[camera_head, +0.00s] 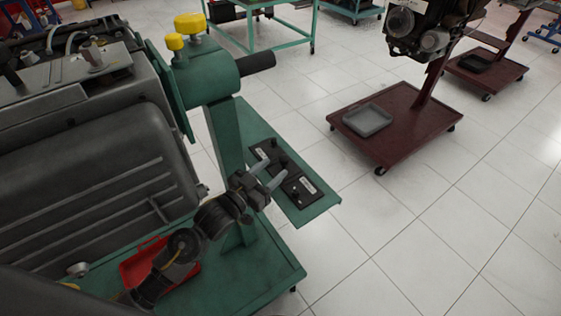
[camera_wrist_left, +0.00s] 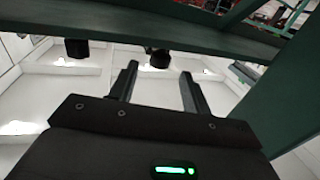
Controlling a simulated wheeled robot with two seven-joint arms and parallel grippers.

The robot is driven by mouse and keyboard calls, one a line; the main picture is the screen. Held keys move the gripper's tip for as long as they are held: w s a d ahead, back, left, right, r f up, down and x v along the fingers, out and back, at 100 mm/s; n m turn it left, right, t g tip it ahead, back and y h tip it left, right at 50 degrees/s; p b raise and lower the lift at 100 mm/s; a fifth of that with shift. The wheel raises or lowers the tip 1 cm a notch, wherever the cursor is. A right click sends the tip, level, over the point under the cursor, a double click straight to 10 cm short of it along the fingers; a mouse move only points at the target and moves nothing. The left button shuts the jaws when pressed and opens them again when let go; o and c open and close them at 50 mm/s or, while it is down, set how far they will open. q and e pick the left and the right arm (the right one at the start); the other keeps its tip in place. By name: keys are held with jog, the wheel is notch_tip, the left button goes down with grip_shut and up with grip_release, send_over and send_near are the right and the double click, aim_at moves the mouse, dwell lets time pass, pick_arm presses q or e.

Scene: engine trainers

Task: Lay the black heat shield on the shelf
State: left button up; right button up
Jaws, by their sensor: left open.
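The green shelf (camera_head: 322,207) sticks out from the engine stand in the head view. Two flat black pieces with pale labels and small knobs lie on it, a far one (camera_head: 263,150) and a near one (camera_head: 303,196). I cannot tell whether either is the heat shield. My left gripper (camera_head: 268,173) is open, its fingers in front of the shelf's left part and partly covering the near piece. In the left wrist view the gripper (camera_wrist_left: 159,70) shows two separated fingers with nothing between them. My right gripper is not in view.
A large grey engine (camera_head: 85,175) fills the left on its green stand (camera_head: 262,268). A red tray (camera_head: 140,265) sits on the stand's base. A dark red stand (camera_head: 425,125) with a grey tray (camera_head: 367,120) is at upper right. The tiled floor between is clear.

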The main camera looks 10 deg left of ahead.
pick_arm(q)
jog(key=v, duration=0.6)
jog(key=shift+s, duration=0.3)
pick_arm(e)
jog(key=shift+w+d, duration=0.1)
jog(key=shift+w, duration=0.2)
pick_arm(q)
jog(key=shift+a, duration=0.15)
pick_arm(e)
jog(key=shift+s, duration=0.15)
pick_arm(q)
jog(key=s+a+f+n+g+y, duration=0.1)
jog(key=s+a+f+g+y, duration=0.15)
jog(key=f, duration=0.75)
jog(key=s+a+f+n+g+y, duration=0.1)
jog(key=a+f+n+g+y, duration=0.15)
jog(key=f, duration=0.75)
jog(key=s+a+f+g+y, duration=0.2)
jog(key=s+f+g, duration=0.2)
jog(key=s+f, duration=0.5)
jog(key=s+a+f+g+y, duration=0.2)
jog(key=s+f+g, duration=0.2)
jog(key=s+f, duration=0.6)
jog(key=shift+s+a+f, duration=0.2)
jog(key=shift+s+f, duration=0.05)
jog(key=shift+s, duration=0.15)
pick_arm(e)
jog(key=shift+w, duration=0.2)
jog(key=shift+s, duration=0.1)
